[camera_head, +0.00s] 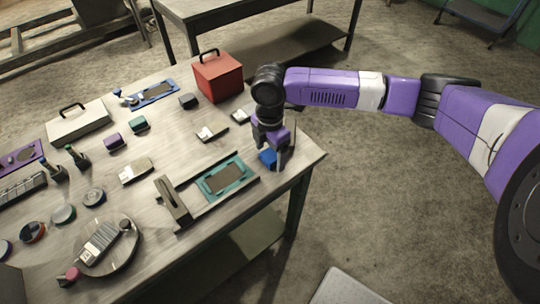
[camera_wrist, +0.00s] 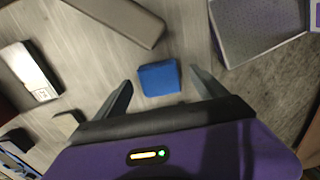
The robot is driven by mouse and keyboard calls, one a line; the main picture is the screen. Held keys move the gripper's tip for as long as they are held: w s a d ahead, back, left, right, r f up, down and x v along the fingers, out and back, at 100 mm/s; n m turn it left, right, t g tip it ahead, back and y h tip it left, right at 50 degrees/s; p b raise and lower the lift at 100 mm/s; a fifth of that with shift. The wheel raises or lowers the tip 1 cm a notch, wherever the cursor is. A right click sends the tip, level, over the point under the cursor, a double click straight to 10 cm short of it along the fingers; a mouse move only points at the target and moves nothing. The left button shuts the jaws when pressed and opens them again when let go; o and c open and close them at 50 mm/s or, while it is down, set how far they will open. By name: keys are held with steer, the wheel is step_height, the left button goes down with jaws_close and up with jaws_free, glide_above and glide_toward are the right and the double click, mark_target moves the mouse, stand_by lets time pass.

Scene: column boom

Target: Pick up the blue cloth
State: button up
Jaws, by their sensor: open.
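The blue cloth (camera_head: 268,158) is a small, folded-looking blue block near the right edge of the workbench (camera_head: 240,215). In the wrist view the blue cloth (camera_wrist: 159,78) lies flat on the grey tabletop, ahead of and between the two fingers. My gripper (camera_head: 274,155) is above the bench at the cloth and partly covers it in the head view. In the wrist view my gripper (camera_wrist: 160,88) is open, with a finger on each side of the cloth and visible gaps to both. Its height over the cloth is hard to tell.
A red toolbox (camera_head: 218,76) stands at the back. Small light boxes (camera_head: 212,132) lie nearby. The bench's right edge is close to my gripper.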

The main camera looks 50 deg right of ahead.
mark_target(270, 155)
steer(key=shift+f, duration=0.15)
steer(key=c, duration=1.4)
steer(key=shift+c, duration=0.2)
step_height(270, 155, up, 20)
steer(key=b, duration=0.1)
steer(key=shift+b, duration=0.4)
